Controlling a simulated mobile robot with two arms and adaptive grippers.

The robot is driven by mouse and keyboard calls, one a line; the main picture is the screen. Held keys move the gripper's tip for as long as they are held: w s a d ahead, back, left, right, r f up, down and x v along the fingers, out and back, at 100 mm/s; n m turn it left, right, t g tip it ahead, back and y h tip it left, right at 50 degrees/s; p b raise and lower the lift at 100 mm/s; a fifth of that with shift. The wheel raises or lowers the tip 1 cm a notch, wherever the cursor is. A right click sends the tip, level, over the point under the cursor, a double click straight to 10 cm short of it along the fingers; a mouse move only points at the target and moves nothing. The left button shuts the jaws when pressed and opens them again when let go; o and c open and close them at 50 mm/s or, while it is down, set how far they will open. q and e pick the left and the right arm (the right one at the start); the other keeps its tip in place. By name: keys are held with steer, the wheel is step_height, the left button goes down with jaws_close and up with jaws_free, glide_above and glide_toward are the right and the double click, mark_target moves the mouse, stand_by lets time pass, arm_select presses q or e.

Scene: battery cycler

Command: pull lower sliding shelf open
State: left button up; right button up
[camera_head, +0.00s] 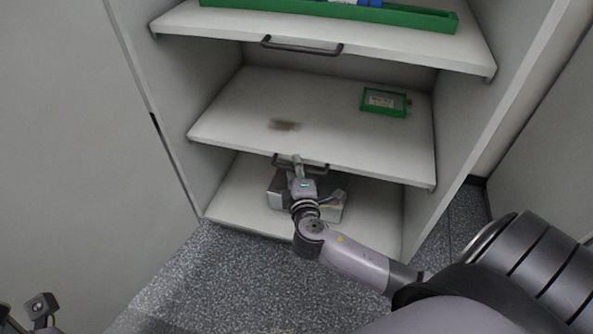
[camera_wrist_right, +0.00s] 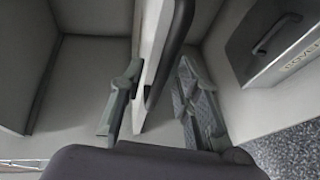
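The lower sliding shelf (camera_head: 235,115) is a white board in the cabinet, with a dark bar handle (camera_head: 318,168) on its front edge. My right gripper (camera_head: 314,178) is at this handle, with one finger above the shelf edge and one below. In the right wrist view the handle (camera_wrist_right: 176,35) and shelf edge (camera_wrist_right: 150,60) lie between the two spread fingers (camera_wrist_right: 160,85). I see gaps beside them, so the gripper looks open. My left gripper (camera_head: 40,308) shows only partly at the bottom left corner, away from the cabinet.
A green-framed device (camera_head: 385,101) lies on the lower sliding shelf. The upper shelf (camera_head: 225,28) has its own handle (camera_head: 302,47) and a green tray (camera_head: 320,11). A silver box (camera_head: 280,198), also in the wrist view (camera_wrist_right: 275,45), stands on the cabinet bottom below. The floor (camera_head: 220,280) in front is clear.

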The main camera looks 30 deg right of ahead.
steer(key=shift+w, duration=0.15)
steer(key=shift+c, duration=0.2)
jaws_close()
stand_by(0.7)
